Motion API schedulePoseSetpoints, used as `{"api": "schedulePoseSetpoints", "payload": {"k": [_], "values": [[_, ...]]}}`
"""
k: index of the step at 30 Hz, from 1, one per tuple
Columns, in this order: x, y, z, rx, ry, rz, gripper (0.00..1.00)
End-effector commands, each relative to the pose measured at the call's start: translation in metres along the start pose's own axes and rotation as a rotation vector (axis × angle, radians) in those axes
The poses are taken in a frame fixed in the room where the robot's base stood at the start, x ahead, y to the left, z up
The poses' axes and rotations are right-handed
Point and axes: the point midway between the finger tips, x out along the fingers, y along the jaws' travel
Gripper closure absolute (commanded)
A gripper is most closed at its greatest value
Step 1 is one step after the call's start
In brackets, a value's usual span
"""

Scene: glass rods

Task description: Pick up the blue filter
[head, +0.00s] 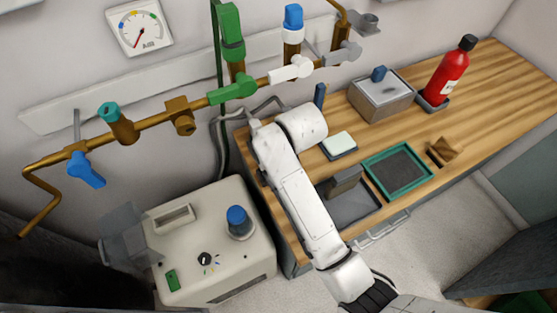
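Several blue parts show in the head view, and I cannot tell for certain which one is the filter. A blue cylindrical piece (237,219) stands upright on a pale ring on top of the cream machine (215,262), at lower left. A blue-topped cylinder (293,17) with a white body stands upright on the brass pipe (150,122) on the wall. I cannot make out my gripper's fingers.
The wooden bench (495,75) holds a grey box (380,97), a red bottle (446,75), a green-rimmed tray (397,171), a wooden block (443,151) and a pale pad (339,144). Coloured valve handles stick out from the pipe.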

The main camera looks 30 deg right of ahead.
Motion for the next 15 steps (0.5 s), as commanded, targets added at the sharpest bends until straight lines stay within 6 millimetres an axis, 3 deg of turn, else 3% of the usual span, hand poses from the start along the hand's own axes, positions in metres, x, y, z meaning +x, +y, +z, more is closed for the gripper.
{"api": "schedulePoseSetpoints", "payload": {"k": [8,15], "values": [[0.0048,-0.0002,-0.0001,0.0,0.001,0.0,0.0],[0.0045,-0.0002,-0.0001,0.0,0.001,0.0,0.21]]}}
